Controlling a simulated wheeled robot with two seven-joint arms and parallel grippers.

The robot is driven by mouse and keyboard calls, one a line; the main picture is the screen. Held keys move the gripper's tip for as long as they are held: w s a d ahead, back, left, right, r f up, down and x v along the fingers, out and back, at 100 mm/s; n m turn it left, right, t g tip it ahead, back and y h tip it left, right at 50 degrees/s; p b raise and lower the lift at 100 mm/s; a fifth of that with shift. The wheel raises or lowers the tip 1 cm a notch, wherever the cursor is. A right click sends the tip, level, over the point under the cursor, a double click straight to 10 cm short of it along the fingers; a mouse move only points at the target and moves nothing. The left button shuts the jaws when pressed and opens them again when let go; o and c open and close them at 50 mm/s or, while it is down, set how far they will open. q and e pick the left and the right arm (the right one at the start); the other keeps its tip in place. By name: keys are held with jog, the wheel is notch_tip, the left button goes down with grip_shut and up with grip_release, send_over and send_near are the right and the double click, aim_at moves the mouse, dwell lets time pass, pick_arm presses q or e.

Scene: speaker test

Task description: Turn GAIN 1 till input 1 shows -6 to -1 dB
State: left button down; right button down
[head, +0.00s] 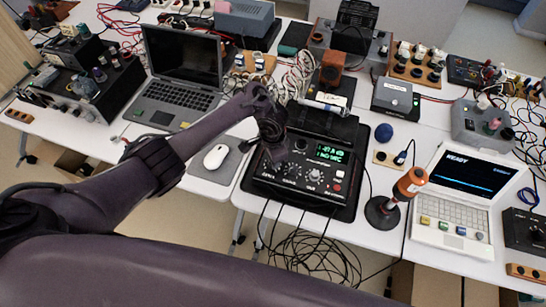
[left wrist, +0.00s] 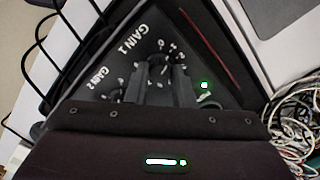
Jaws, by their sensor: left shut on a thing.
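The black audio unit (head: 300,196) lies on the table in front of my left arm, with a green lit display (head: 330,152). The display's upper line looks like a negative number in the minus forties, but the digits are too small to be sure. My left gripper (head: 275,158) reaches down onto the unit's left part. In the left wrist view, its fingers (left wrist: 160,80) are shut on the GAIN 1 knob (left wrist: 158,63), beside the white GAIN 1 label. The GAIN 2 knob (left wrist: 117,95) sits beside it, partly hidden. My right gripper is not in view.
A white mouse (head: 215,157) and an open dark laptop (head: 183,75) are left of the unit. A microphone with an orange head (head: 410,182) stands on the right, before a white laptop (head: 455,215). Loose cables (head: 310,255) hang below the front edge.

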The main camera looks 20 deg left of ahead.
pick_arm(q)
jog(key=m, duration=0.5)
jog(key=shift+m, duration=0.3)
jog(key=m+b, duration=0.1)
jog(key=m, duration=0.1)
jog(key=shift+m, duration=0.4)
jog(key=m+b, duration=0.1)
jog(key=m, duration=0.1)
jog(key=shift+f+m, duration=0.1)
jog(key=shift+m, duration=0.3)
jog(key=m+b, duration=0.2)
jog(key=m, duration=0.1)
jog(key=shift+m+b, duration=0.3)
jog(key=m+b, duration=0.2)
jog(key=m, duration=0.1)
jog(key=shift+m, duration=0.3)
jog(key=shift+s+m+b, duration=0.1)
jog(key=shift+m+b, duration=0.7)
jog(key=shift+m, duration=0.4)
jog(key=shift+m+b, duration=0.45)
jog(key=shift+m, duration=0.95)
